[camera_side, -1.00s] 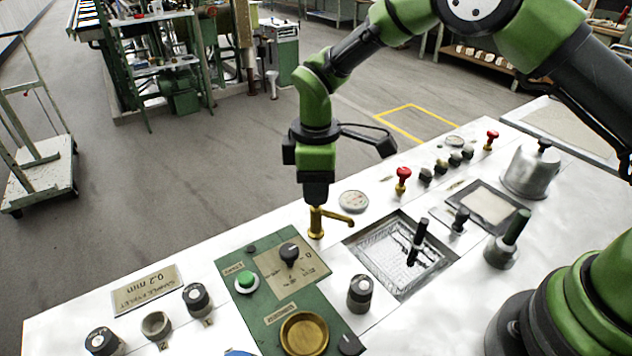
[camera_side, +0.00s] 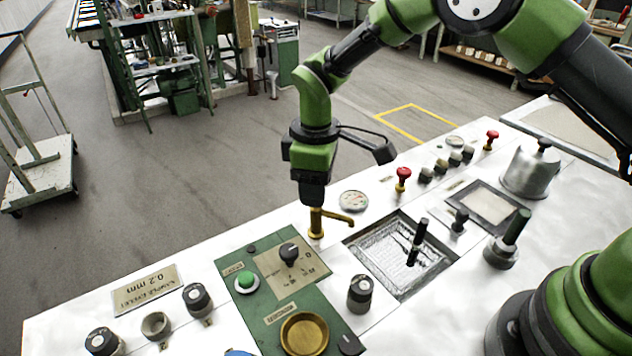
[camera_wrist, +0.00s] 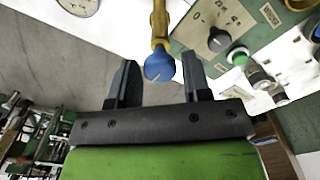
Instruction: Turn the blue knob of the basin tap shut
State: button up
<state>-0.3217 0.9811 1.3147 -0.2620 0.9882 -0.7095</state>
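The brass basin tap (camera_side: 317,226) stands upright on the white bench at the basin's (camera_side: 398,297) left corner, its spout pointing right. Its blue knob (camera_wrist: 159,66) shows in the wrist view, with a pale line on its top; in the side view my gripper hides it. My gripper (camera_side: 314,204) points down right over the tap. In the wrist view my gripper (camera_wrist: 161,74) is open, with the knob between the fingertips and a gap visible on each side.
A round gauge (camera_side: 354,201) lies behind the spout. A green panel (camera_side: 235,262) with a black dial (camera_side: 289,254) and a green button (camera_side: 246,281) is front left of the tap. A red knob (camera_side: 403,174) stands at the back right.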

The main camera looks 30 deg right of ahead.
jog(key=shift+o, duration=0.8)
notch_tip(320, 180, up, 10)
